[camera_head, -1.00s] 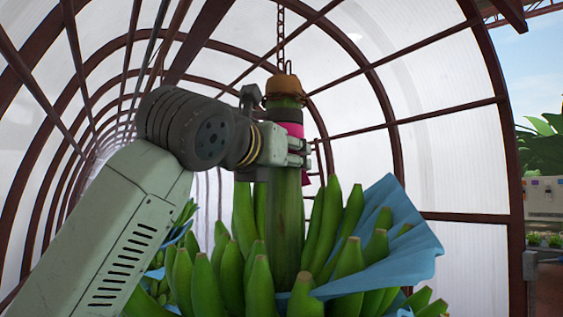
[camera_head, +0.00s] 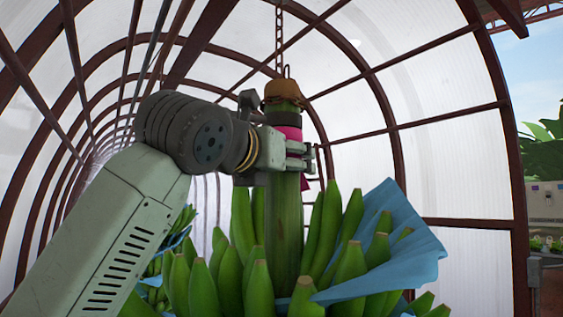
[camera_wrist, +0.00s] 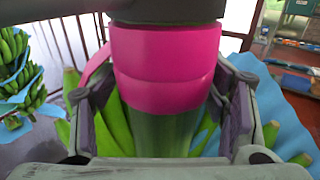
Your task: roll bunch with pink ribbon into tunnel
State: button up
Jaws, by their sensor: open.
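A green banana bunch (camera_head: 230,280) hangs upright from a chain, partly wrapped in blue sheet (camera_head: 385,255). A pink ribbon (camera_head: 289,132) is wound around its thick green stem (camera_head: 286,215), just under a brown cap (camera_head: 284,92). My gripper (camera_head: 305,155) is at the stem at ribbon height. In the wrist view my gripper (camera_wrist: 166,125) is open, with one finger on each side of the stem and ribbon (camera_wrist: 165,65). Gaps show between the fingers and the stem. The tunnel (camera_head: 450,165) has pale panels on brown arched ribs and surrounds the bunch's background.
Another bunch with blue sheet (camera_head: 168,250) hangs behind at the left, and bunches show at the left of the wrist view (camera_wrist: 22,75). The chain (camera_head: 279,40) runs straight up. An opening with plants (camera_head: 542,150) and equipment lies at the far right.

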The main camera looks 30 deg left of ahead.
jog(key=s, duration=0.4)
jog(key=s+d, duration=0.1)
jog(key=s, duration=0.3)
jog(key=s+d, duration=0.1)
jog(key=s, duration=0.2)
jog(key=shift+s+d, duration=0.15)
jog(key=shift+s, duration=0.25)
